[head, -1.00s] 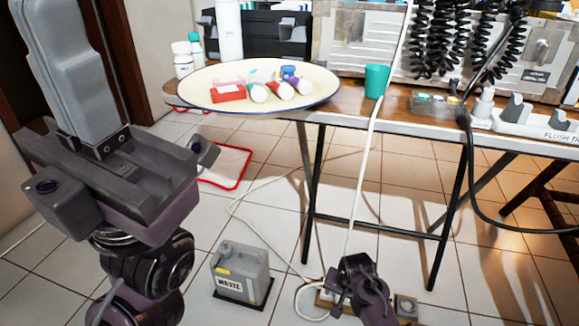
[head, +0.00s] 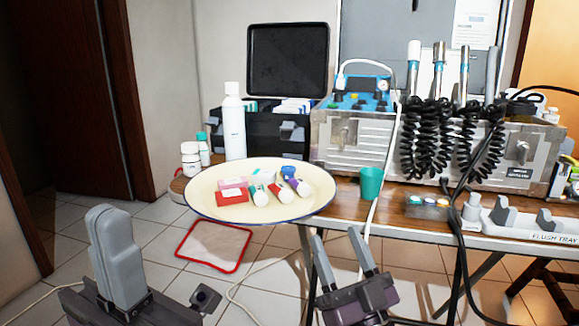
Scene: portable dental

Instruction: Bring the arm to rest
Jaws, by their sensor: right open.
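My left gripper (head: 105,212) is at the lower left, its grey fingers pointing up over the floor. Its fingers overlap in this view, so I cannot tell whether they are apart, and I see nothing held in them. My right gripper (head: 338,235) is at the lower middle, in front of the table edge. Its two grey fingers are apart, point up, and have nothing between them. Both grippers appear clear of the objects on the table.
A round enamel tray (head: 215,207) with several tubes and a red box overhangs the wooden table (head: 400,212). A teal cup (head: 371,183) stands right of it. Black coiled hoses (head: 430,140) hang at the metal case. A red-edged mat (head: 213,247) lies on the floor.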

